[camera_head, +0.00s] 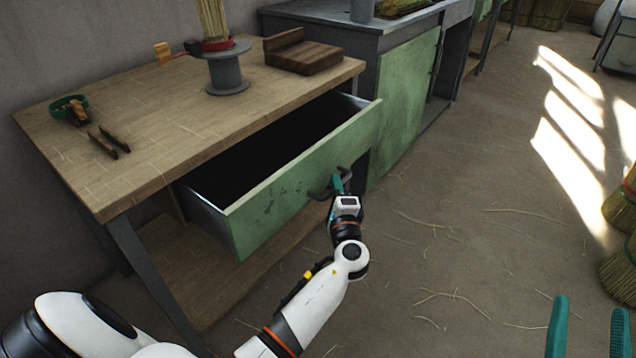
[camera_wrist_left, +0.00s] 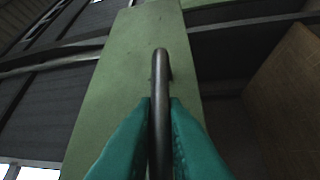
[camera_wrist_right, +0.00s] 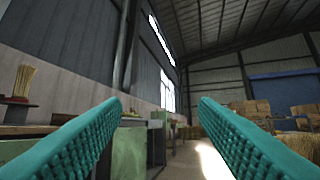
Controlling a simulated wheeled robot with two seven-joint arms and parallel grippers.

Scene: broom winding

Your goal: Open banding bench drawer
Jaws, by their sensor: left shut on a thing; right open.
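The green bench drawer (camera_head: 305,178) stands pulled well out from under the wooden bench top (camera_head: 165,130). Its inside is dark and I see nothing in it. My left gripper (camera_head: 341,182) is shut on the dark drawer handle (camera_head: 320,191) at the drawer front. In the left wrist view the teal fingers (camera_wrist_left: 160,125) pinch the handle (camera_wrist_left: 161,75) from both sides, with the green front (camera_wrist_left: 125,65) behind it. My right gripper (camera_head: 588,330) is open and empty at the lower right, away from the bench; its spread fingers also show in the right wrist view (camera_wrist_right: 160,110).
On the bench top are a grey spool stand (camera_head: 226,75) with a straw bundle, a wooden block (camera_head: 304,57), a green band roll (camera_head: 70,106) and dark tongs (camera_head: 108,142). A green cabinet (camera_head: 403,110) adjoins. Straw bundles (camera_head: 620,208) stand at right. The floor between is mostly clear.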

